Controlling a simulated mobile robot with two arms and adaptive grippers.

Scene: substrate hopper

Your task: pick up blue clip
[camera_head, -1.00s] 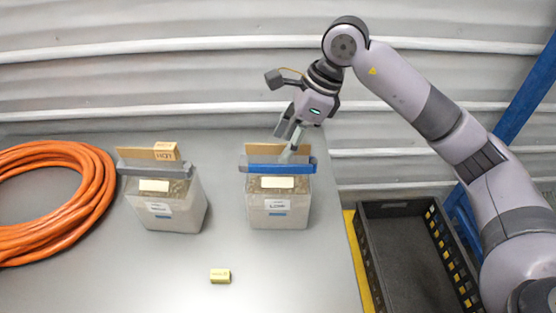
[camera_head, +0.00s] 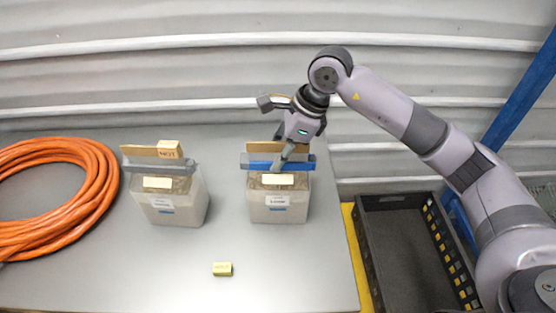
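The blue clip (camera_head: 260,166) is a long bar lying across the top of the right-hand translucent bin (camera_head: 264,208), in front of a brown board (camera_head: 297,149). My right gripper (camera_head: 281,163) points down at the clip from above, its fingertips at or just over the middle of the bar. A finger covers part of the clip. I cannot tell whether the fingers touch it or how far apart they are. My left gripper is not in view.
A second bin (camera_head: 182,211) with a grey clip (camera_head: 150,165) and a small wooden block (camera_head: 169,149) stands left. An orange hose coil (camera_head: 105,190) lies far left. A small yellow block (camera_head: 222,269) sits in front. A black crate (camera_head: 365,245) is at right. The front table is mostly clear.

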